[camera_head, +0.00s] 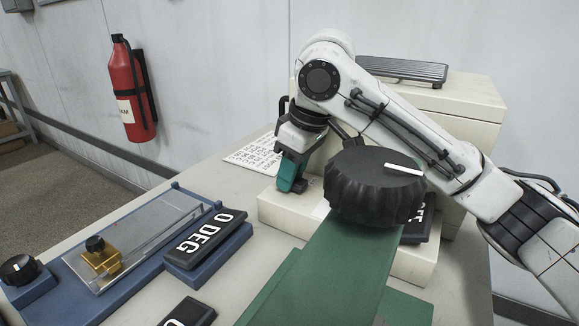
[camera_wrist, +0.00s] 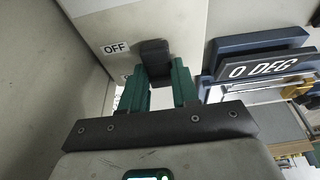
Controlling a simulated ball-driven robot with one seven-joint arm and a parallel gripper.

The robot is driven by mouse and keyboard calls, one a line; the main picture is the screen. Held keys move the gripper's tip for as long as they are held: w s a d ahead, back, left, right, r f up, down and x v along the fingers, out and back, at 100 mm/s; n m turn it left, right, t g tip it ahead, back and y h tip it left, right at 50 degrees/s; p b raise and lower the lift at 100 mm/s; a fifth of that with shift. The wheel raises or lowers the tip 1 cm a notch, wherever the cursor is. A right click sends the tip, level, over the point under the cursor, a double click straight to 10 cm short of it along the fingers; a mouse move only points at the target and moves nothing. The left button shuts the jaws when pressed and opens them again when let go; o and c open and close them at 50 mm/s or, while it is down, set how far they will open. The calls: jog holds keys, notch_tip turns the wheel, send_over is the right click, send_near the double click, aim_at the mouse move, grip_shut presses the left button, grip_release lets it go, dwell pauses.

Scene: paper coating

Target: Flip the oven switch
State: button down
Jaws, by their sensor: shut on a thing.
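The oven switch (camera_wrist: 155,60) is a dark block on a pale panel in the wrist view, next to an OFF label (camera_wrist: 115,48). The two green fingers of my gripper (camera_wrist: 160,85) reach up to it, one on each side, and are shut on it. In the head view my gripper (camera_head: 291,178) points down at the pale oven box (camera_head: 285,210), behind the large black knob. The switch is mostly hidden there by the gripper and knob.
A large black knob (camera_head: 375,190) on a green block (camera_head: 330,265) stands in front. A blue device (camera_head: 130,245) with a 0 DEG display (camera_head: 207,238) lies left. A printed sheet (camera_head: 252,156) lies behind. A red extinguisher (camera_head: 130,88) hangs on the wall.

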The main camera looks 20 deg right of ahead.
jog(key=shift+s+d+f+t+y, duration=0.1)
jog(key=shift+s+t+y, duration=0.1)
jog(key=shift+t+y, duration=0.35)
jog(key=c, duration=0.8)
grip_release()
jog(key=shift+c, duration=0.2)
jog(key=p+v, duration=0.3)
jog(key=v, duration=0.8)
jog(key=shift+f, duration=0.1)
